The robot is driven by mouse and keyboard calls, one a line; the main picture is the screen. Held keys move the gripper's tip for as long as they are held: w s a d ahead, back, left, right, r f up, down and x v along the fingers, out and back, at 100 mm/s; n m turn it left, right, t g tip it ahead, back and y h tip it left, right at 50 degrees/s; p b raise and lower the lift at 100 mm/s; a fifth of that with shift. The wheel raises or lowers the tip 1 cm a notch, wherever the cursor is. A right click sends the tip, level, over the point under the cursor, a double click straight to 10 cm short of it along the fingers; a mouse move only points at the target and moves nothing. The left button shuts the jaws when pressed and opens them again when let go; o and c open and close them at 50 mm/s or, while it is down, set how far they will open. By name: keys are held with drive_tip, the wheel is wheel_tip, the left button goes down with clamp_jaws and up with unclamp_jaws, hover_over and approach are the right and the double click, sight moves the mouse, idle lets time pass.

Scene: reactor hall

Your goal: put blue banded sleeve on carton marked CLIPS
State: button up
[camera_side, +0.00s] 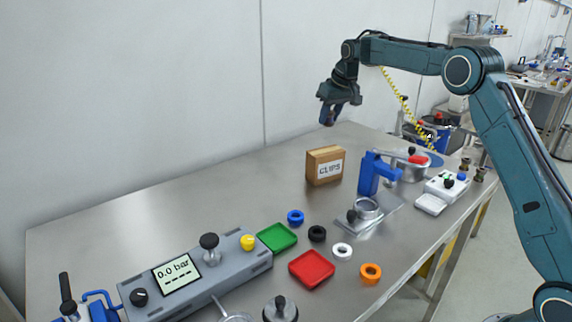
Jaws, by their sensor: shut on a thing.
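My gripper (331,104) is high above the table, over the back of the carton as seen here. The carton marked CLIPS (313,171) is a brown box standing upright on the table, with a white label facing the camera. A clear gap lies between the sleeve and the carton, and the carton's top looks bare.
Blue (296,217), black, white and orange rings lie in front, near green (289,238) and red trays. Two brown sleeves (479,174) stand at the right edge. The table left of the carton is clear.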

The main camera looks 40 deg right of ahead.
sight(323, 149)
drive_tip(key=shift+a, duration=0.2)
drive_tip(key=shift+f, duration=3.95)
drive_tip(key=shift+f, duration=0.15)
drive_tip(key=o, duration=1)
drive_tip(key=v, duration=1.2)
